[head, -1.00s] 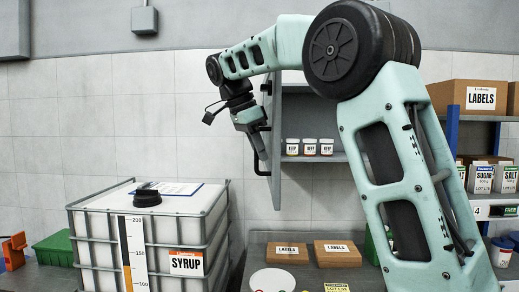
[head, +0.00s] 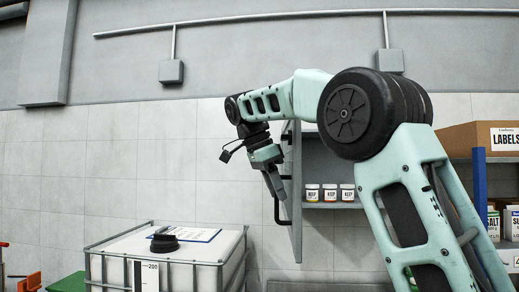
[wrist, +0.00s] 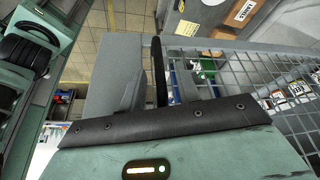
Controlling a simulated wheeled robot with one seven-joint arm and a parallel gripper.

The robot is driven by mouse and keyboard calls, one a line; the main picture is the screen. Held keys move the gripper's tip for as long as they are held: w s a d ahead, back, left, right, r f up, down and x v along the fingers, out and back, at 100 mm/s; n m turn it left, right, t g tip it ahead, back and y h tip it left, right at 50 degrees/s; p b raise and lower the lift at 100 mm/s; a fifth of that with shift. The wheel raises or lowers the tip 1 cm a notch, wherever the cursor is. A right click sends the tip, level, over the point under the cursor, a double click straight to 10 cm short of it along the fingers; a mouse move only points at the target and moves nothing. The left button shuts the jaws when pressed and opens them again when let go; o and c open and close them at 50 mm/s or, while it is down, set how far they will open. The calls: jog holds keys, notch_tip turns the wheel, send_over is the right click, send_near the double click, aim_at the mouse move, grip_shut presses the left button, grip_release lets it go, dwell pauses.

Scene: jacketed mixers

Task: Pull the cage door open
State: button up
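The grey cage door (head: 297,190) shows almost edge-on in the head view, swung out from the front of a wall cabinet (head: 330,204). Its black bar handle (head: 277,211) is on the door's left face. My gripper (head: 276,190) is at the upper part of this handle. In the wrist view the door's wire mesh (wrist: 255,75) fills the right side, and the handle (wrist: 159,68) stands upright between my two grey fingers (wrist: 156,92). A gap shows beside the handle, so the fingers look open around it. Firm contact cannot be seen.
Several small labelled jars (head: 329,192) stand on the cabinet shelf. A caged white tank (head: 202,246) with a black cap stands below left of the door. A shelf unit with a LABELS box (head: 478,138) is at the right. Bare wall lies left of my gripper.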

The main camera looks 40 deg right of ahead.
jog(key=p+v, duration=0.8)
jog(key=v, duration=0.7)
jog(key=shift+p, duration=0.3)
jog(key=shift+f, duration=0.1)
